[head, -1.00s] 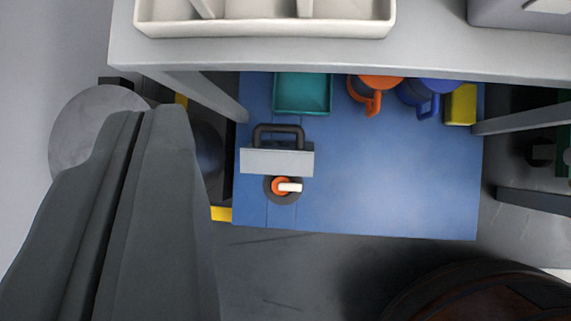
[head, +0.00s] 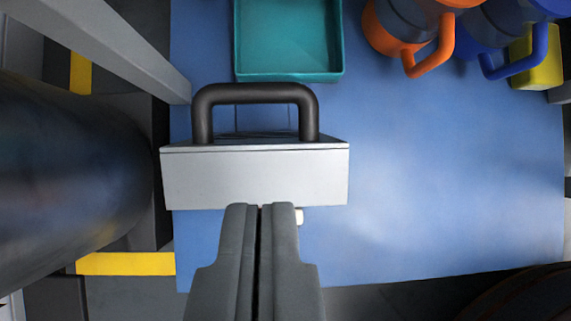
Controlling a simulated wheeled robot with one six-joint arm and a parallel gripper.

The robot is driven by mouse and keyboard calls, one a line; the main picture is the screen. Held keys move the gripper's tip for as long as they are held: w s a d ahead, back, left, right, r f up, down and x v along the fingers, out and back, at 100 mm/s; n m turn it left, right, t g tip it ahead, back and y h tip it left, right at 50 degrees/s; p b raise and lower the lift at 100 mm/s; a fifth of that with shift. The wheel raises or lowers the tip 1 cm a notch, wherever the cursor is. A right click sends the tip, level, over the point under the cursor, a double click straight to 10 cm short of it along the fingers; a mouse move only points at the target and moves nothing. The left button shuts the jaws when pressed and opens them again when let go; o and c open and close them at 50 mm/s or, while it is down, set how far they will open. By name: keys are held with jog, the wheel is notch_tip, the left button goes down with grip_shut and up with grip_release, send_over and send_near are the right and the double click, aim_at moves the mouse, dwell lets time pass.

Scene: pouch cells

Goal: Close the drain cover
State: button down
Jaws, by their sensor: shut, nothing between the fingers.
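A silver block-like piece (head: 255,178) with a thick dark arched handle (head: 256,95) stands on the blue surface, left of the middle. It looks like the drain cover, though its hinge and what lies under it cannot be made out. My gripper (head: 262,208) is shut and empty. Its fingertips overlap the lower edge of the silver face; whether they touch it I cannot tell.
A teal tray (head: 288,78) lies beyond the handle. Orange (head: 430,65) and blue (head: 515,69) mugs and a yellow block (head: 540,62) stand at upper right. A large dark cylinder (head: 70,180) is at left. The blue surface (head: 440,190) is clear to the right.

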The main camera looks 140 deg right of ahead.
aim_at(266, 151)
jog(key=shift+x, duration=4.95)
jog(key=shift+s+a+t+h, duration=0.6)
jog(key=shift+s+a, duration=0.3)
jog(key=s+a+f+t+h, duration=0.2)
jog(key=s+a, duration=0.1)
jog(key=s+a+f+t+h, duration=0.5)
jog(key=shift+s+a+f, duration=0.1)
jog(key=shift+s+a, duration=0.2)
jog(key=shift+s+a+f, duration=0.2)
jog(key=shift+f, duration=0.35)
jog(key=shift+s+a+f, duration=0.25)
jog(key=shift+f, duration=0.25)
jog(key=shift+s+a+f, duration=0.15)
jog(key=shift+f, duration=0.65)
jog(key=shift+s+a+f, duration=0.15)
jog(key=shift+s+f, duration=0.05)
jog(key=shift+f, duration=0.55)
